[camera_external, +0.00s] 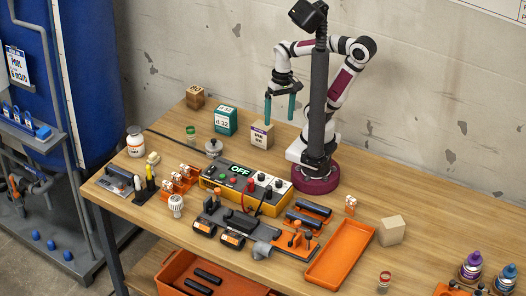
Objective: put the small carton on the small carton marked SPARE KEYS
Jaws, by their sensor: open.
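A small tan carton (262,134) with a white and purple label stands upright near the back of the bench; its lettering is too small to read surely, but it may be SPARE KEYS. A small plain cream carton (391,230) stands at the right, beyond the orange tray, with no label on the faces in view. My gripper (280,116) is open and empty, its two teal fingers pointing down. It appears just above and to the right of the labelled carton; I cannot tell the exact depth between them.
A teal box (226,121) and a brown box (195,97) stand left of the labelled carton. A yellow-edged instrument (240,180) reading OFF and black-and-orange tools fill the middle. An empty orange tray (340,252) lies left of the plain carton. Bare wood surrounds the plain carton's right side.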

